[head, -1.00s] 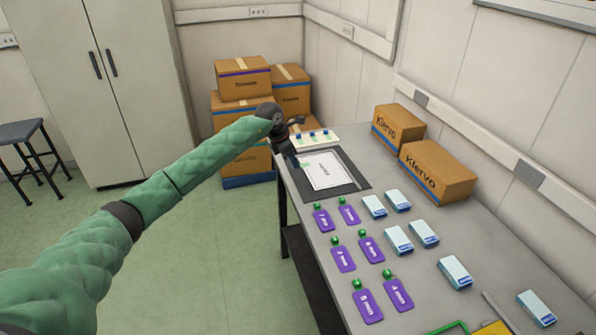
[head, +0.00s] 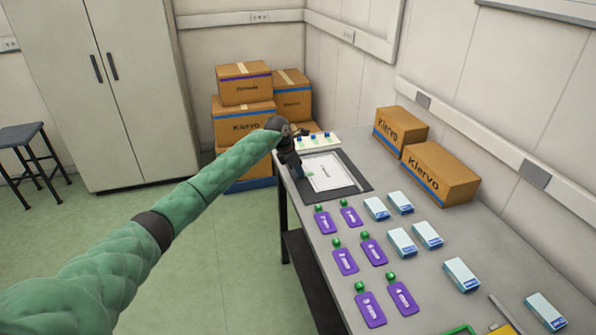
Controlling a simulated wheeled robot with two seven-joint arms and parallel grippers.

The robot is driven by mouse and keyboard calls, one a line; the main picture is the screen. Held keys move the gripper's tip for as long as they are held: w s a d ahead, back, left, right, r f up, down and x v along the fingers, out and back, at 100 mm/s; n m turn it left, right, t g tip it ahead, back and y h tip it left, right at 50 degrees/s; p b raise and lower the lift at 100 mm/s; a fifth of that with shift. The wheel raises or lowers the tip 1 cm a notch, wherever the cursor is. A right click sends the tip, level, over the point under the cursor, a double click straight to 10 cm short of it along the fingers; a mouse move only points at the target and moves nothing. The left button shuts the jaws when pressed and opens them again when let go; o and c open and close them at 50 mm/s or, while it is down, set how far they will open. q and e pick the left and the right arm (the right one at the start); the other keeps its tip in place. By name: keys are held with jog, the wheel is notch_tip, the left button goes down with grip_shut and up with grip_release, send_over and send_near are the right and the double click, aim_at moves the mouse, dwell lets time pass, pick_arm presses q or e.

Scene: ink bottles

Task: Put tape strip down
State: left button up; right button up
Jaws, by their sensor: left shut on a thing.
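My left gripper (head: 299,174) points down over the left edge of the dark mat (head: 345,192), at the left side of the white sheet (head: 328,171). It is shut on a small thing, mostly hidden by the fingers. A small green patch (head: 309,175) shows at the fingertips by the sheet's edge; it may be the tape strip, but it is too small to be sure. I cannot tell whether it touches the sheet. My right gripper is out of view.
A white tray (head: 333,144) with small blue pieces lies behind the mat. Two cardboard boxes (head: 437,174) stand along the wall.

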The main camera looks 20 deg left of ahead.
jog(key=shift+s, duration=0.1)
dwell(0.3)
pick_arm(q)
jog(key=o, duration=0.7)
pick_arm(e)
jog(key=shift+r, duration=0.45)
pick_arm(q)
jog(key=shift+a+r, duration=0.15)
jog(key=shift+r, duration=0.15)
jog(key=shift+p+v, duration=1.4)
jog(key=shift+v, duration=4.3)
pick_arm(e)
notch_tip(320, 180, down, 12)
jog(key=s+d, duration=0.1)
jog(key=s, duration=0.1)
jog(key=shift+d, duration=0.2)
